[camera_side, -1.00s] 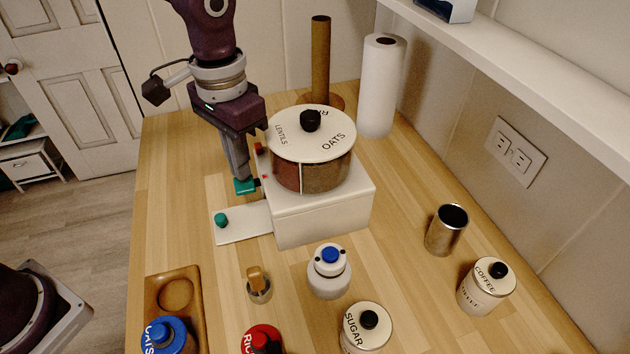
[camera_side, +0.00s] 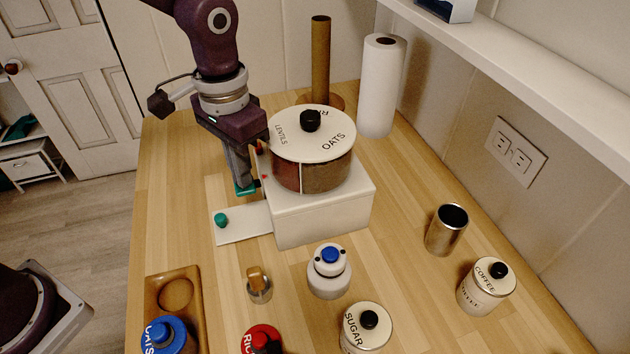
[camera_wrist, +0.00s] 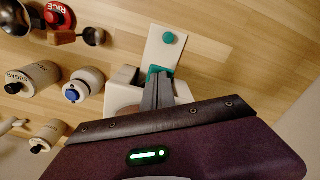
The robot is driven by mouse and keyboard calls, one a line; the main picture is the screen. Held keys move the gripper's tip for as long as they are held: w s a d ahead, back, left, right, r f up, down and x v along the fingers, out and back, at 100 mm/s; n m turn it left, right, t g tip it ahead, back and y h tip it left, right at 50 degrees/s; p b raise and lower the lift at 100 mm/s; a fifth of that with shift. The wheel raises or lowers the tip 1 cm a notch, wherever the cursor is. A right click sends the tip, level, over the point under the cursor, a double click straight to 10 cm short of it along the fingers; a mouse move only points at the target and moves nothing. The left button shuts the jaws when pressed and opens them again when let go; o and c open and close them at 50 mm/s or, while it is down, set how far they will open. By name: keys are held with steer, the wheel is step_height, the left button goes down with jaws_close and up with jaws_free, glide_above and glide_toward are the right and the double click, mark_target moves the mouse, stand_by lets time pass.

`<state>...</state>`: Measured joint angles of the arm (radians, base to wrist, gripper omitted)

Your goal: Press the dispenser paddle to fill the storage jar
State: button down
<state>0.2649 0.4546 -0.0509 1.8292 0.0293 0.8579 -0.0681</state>
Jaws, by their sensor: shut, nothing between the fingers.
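The dispenser is a round drum (camera_side: 312,172) with a white lid marked OATS and LENTILS, on a white base (camera_side: 325,215). A teal paddle (camera_side: 246,191) sticks out low on the base's left side; it also shows in the wrist view (camera_wrist: 154,70). My gripper (camera_side: 243,184) is shut and empty, pointing down with its fingertips at the paddle, seemingly touching it. The fingers partly hide the paddle. In the wrist view, my gripper (camera_wrist: 161,78) overlaps the paddle's edge. No jar shows on the white plate (camera_side: 240,228) with a teal knob. I cannot tell which jar is the storage jar.
In front stand a blue-knobbed white jar (camera_side: 329,281), a sugar jar (camera_side: 364,334), a coffee jar (camera_side: 484,292), a metal cup (camera_side: 446,232) and a wooden tray (camera_side: 194,290). A paper roll (camera_side: 381,90) stands behind. The counter left of my gripper is clear.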

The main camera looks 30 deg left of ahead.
steer(key=shift+f, duration=0.3)
steer(key=shift+r, duration=1.9)
step_height(320, 180, up, 5)
steer(key=shift+f, duration=3.2)
steer(key=shift+f, duration=0.15)
